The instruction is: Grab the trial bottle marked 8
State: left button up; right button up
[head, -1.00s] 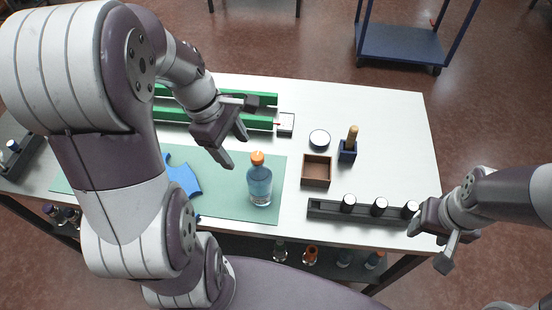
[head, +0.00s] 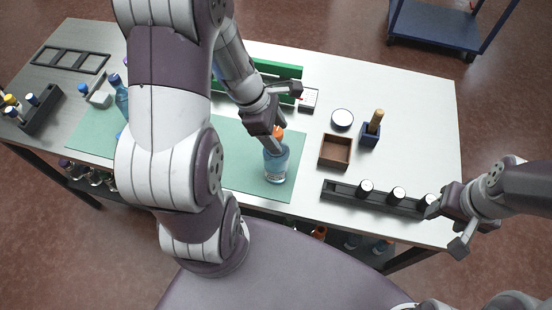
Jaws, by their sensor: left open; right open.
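A blue bottle with an orange cap (head: 277,166) stands upright on the green mat (head: 235,152), and I cannot read a number on it. My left gripper (head: 274,135) is open and its fingers are close to the bottle's cap, partly covering it. I cannot tell whether they touch it. Another blue bottle (head: 121,97) with a dark cap stands at the left, partly hidden by my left arm. My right gripper (head: 447,229) is open at the table's right front edge, beside the end of a black rack.
The black rack (head: 378,201) holds white-topped vials. A brown box (head: 335,151), a white round lid (head: 342,119) and a blue holder (head: 370,134) stand right of the mat. A green rail (head: 277,68) lies behind. Another rack (head: 42,110) is at the far left.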

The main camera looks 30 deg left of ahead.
pick_arm(q)
jog(key=shift+s, duration=0.15)
jog(key=shift+c, duration=1.2)
jog(key=shift+w, duration=0.2)
grip_shut()
jog(key=shift+s, duration=0.1)
